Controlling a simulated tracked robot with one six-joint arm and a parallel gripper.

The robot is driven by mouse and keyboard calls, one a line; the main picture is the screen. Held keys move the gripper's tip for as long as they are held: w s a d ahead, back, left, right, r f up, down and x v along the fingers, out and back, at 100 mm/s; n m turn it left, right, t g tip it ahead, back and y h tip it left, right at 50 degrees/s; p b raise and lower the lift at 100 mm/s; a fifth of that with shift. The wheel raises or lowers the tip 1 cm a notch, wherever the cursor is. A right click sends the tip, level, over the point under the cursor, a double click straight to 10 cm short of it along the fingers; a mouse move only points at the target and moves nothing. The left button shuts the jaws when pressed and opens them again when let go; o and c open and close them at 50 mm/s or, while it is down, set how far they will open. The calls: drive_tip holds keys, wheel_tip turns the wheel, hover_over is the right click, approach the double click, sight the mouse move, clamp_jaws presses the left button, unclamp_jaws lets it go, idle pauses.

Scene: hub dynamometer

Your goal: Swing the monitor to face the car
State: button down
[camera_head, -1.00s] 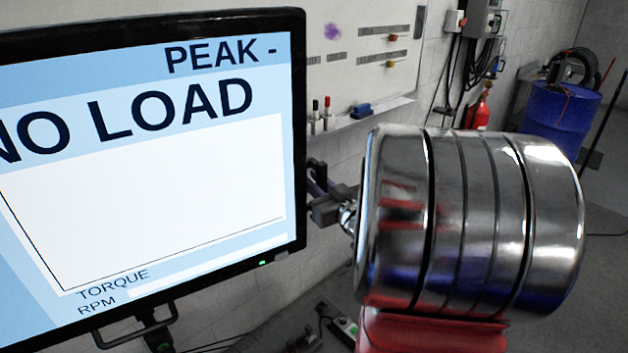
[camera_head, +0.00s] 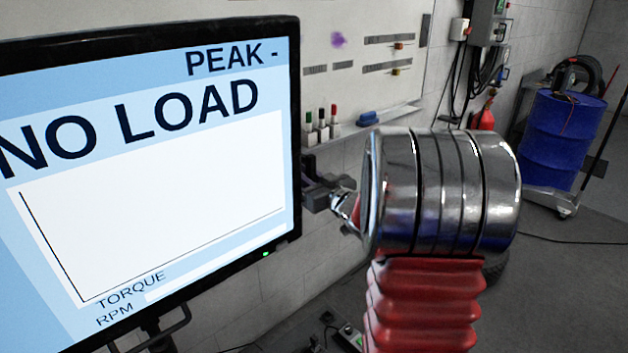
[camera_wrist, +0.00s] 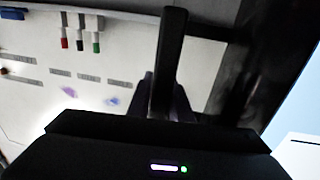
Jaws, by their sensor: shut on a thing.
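The monitor (camera_head: 150,185) fills the left of the head view. Its screen, reading "NO LOAD" and "PEAK -", is turned at an angle towards my head camera. My gripper (camera_head: 312,185) is at the monitor's right edge, its jaws partly hidden behind the frame. In the wrist view, my gripper (camera_wrist: 166,98) is closed around a dark bar (camera_wrist: 172,50) beside the monitor's dark frame (camera_wrist: 255,65). A strip of the light blue screen shows at the right there. A dark handle (camera_head: 165,328) is under the monitor. The car is not in view.
A wall board (camera_head: 350,65) and a shelf with markers (camera_head: 322,128) are behind my gripper. A blue drum (camera_head: 560,140) on a wheeled base stands at the right, near a red extinguisher (camera_head: 484,118). A cable crosses the floor. Open floor shows at the lower right.

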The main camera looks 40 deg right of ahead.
drive_tip(key=shift+w+a, duration=0.2)
drive_tip(key=shift+a, duration=0.15)
drive_tip(key=c, duration=1.6)
unclamp_jaws()
drive_tip(key=shift+c, duration=0.2)
drive_tip(key=shift+d, duration=0.15)
drive_tip(key=s, duration=1.3)
drive_tip(key=shift+s, duration=0.4)
